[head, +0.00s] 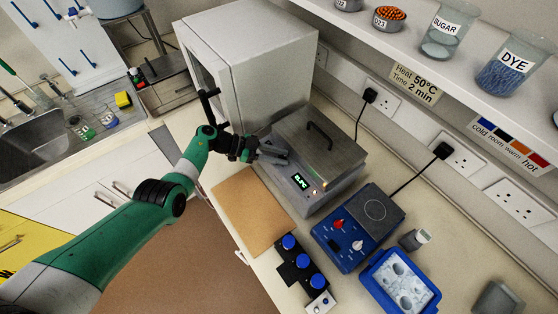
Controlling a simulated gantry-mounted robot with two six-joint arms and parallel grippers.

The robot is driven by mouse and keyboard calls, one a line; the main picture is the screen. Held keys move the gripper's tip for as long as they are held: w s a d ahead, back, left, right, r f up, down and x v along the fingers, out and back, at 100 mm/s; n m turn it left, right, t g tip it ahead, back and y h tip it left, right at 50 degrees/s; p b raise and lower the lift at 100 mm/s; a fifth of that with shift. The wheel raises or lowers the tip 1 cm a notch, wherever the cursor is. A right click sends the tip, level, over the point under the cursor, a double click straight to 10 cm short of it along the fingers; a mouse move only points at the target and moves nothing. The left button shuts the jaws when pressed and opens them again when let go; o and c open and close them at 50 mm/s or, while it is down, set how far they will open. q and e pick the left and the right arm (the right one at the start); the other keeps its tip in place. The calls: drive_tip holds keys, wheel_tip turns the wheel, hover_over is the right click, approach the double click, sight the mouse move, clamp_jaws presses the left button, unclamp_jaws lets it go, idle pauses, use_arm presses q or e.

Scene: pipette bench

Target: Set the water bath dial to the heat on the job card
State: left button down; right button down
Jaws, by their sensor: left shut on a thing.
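The water bath (346,187) is a grey metal box with a lidded top and a black handle, standing on the bench at the centre. Its front has a small lit green display (301,181) whose digits are too small to read surely. My left gripper (280,158) is at the left part of that front and is shut on what appears to be the dial, which the fingers hide. The job card (416,84) on the back wall reads Heat 50°C, Time 2 min. My right gripper is not in view.
A large grey cabinet (262,60) stands close behind my left gripper. A brown board (250,212) lies in front of the bath. A blue hotplate (352,236), a blue tray of ice (376,281) and blue-capped vials (289,242) are to the right and front.

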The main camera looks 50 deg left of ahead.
use_arm(q)
drive_tip(key=shift+f, duration=0.15)
idle(0.3)
drive_tip(key=c, duration=0.6)
unclamp_jaws()
